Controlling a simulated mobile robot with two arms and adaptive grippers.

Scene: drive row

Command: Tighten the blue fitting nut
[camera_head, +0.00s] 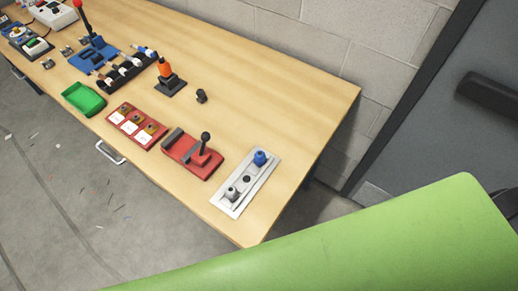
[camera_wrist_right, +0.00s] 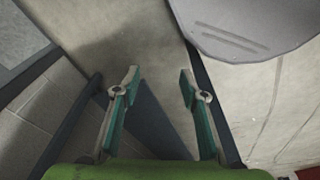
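The blue fitting nut (camera_head: 260,157) stands at the far end of a light metal plate (camera_head: 229,206) near the right end of the workbench. A grey fitting (camera_head: 231,193) is at the plate's near end, with a dark round spot between the two. My right gripper (camera_wrist_right: 160,85) shows in the right wrist view, with its two fingers apart and nothing between them. It is away from the nut, which is not in that view. My left gripper is not in view.
The wooden workbench (camera_head: 300,95) also holds a red base with a black-knobbed lever (camera_head: 205,149), a red tray with labels (camera_head: 136,127), a green tray (camera_head: 83,99) and an orange-handled tool (camera_head: 166,72). A block wall and a grey door (camera_head: 450,125) stand behind.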

